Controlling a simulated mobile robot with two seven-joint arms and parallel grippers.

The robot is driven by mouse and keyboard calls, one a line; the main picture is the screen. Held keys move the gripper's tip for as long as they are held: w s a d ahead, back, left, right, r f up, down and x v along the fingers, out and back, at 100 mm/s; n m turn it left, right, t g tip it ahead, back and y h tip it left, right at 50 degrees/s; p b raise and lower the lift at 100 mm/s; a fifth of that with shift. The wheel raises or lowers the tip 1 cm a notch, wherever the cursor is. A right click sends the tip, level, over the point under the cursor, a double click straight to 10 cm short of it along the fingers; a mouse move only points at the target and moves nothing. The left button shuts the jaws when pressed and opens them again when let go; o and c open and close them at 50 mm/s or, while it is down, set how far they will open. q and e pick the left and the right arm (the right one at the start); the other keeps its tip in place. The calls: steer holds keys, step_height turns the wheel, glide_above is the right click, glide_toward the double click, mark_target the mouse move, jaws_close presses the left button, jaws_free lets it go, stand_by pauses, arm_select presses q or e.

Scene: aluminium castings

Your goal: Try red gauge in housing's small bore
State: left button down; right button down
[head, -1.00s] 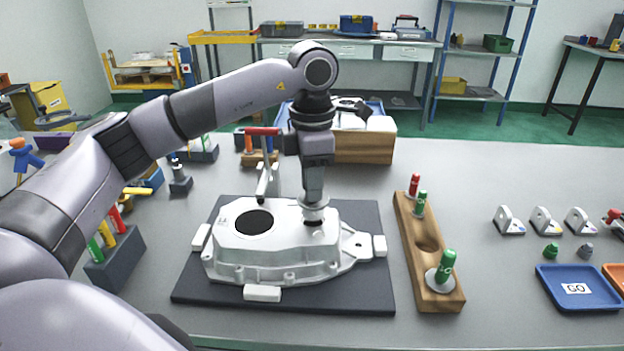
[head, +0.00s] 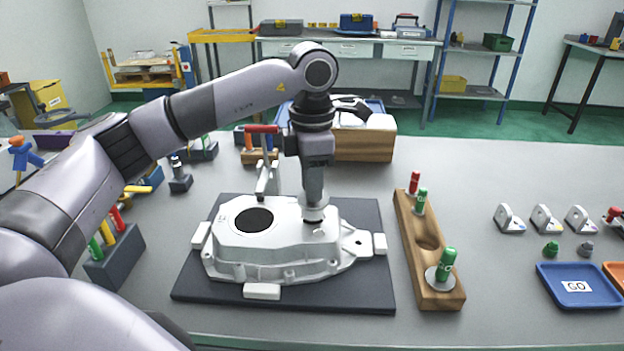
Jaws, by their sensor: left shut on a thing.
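The white cast housing (head: 290,262) lies on a dark mat, with its large round bore (head: 254,220) open and dark at the left. My left gripper (head: 313,199) points straight down over the housing's right part, at the small bore. It is shut on a gauge whose pale round end (head: 314,214) shows just below the fingers. The fingers hide its handle, so its colour does not show. The gauge end covers most of the small bore; I cannot tell how deep it sits. Another, red-handled gauge (head: 414,182) stands in the wooden rack. My right gripper is not in view.
The wooden rack (head: 443,300) also holds two green gauges (head: 446,265) and has an empty recess. A red-handled clamp (head: 264,165) stands close behind the housing. White stops edge the mat (head: 345,298). A blue GO tray (head: 578,300) lies at right.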

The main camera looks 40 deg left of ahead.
arm_select(q)
steer(key=shift+f+b, duration=0.5)
steer(key=shift+f, duration=0.45)
stand_by(0.8)
steer(key=shift+r+p, duration=2.35)
steer(key=shift+r, duration=0.8)
